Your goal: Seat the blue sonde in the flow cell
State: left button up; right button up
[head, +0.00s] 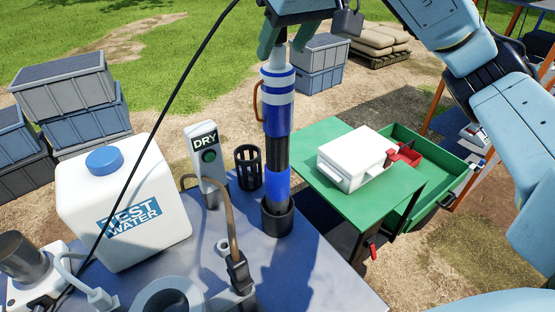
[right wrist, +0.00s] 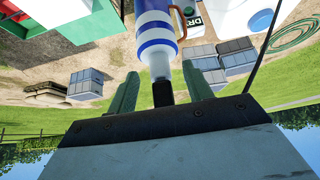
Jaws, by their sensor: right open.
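The blue sonde (head: 277,112), blue with white bands and a black middle, stands upright on the grey-blue table. Its lower end is inside a black round cup (head: 278,220); how deep it sits is hidden. My right gripper (head: 285,40) is above it, open, with its green fingers on either side of the sonde's thin top and a gap visible. In the right wrist view the sonde (right wrist: 156,35) passes between the open fingers (right wrist: 160,90). A grey ring-shaped opening (head: 166,299) shows at the table's front; I cannot tell which holder is the flow cell. My left gripper is out of view.
A white TEST WATER jug (head: 125,205), a DRY indicator post (head: 207,165) and a black slotted cage (head: 248,167) stand left of the sonde. A brown hose (head: 233,220) rises in front. A green table (head: 340,195) with a white box (head: 353,158) is to the right.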

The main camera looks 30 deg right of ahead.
jog(key=shift+x, duration=0.85)
grip_shut()
dwell(0.7)
jog(key=shift+r, duration=0.2)
